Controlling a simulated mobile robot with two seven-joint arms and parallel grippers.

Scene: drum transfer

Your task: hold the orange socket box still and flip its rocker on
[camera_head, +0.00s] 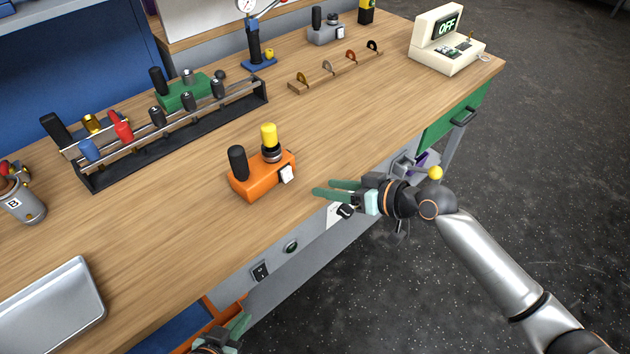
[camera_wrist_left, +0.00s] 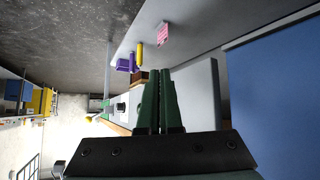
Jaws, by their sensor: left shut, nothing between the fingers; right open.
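The orange socket box (camera_head: 256,186) sits on the wooden bench near its front edge. A black post (camera_head: 238,163) and a yellow-topped plug (camera_head: 269,140) stand on it. A white rocker (camera_head: 287,174) is on its right side; which way it is set is too small to tell. My right gripper (camera_head: 322,189) is open and empty, just right of the box and pointing at it, with a small gap. My left gripper (camera_head: 240,323) is low at the bottom of the head view, in front of the bench. In the left wrist view its green fingers (camera_wrist_left: 160,84) are together and empty.
A black rack (camera_head: 185,145) of tools stands behind the box. A silver tray (camera_head: 50,310) and a grey cup (camera_head: 25,205) are at left. A cream box reading OFF (camera_head: 445,45) is at the far right. Bench around the orange box is clear.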

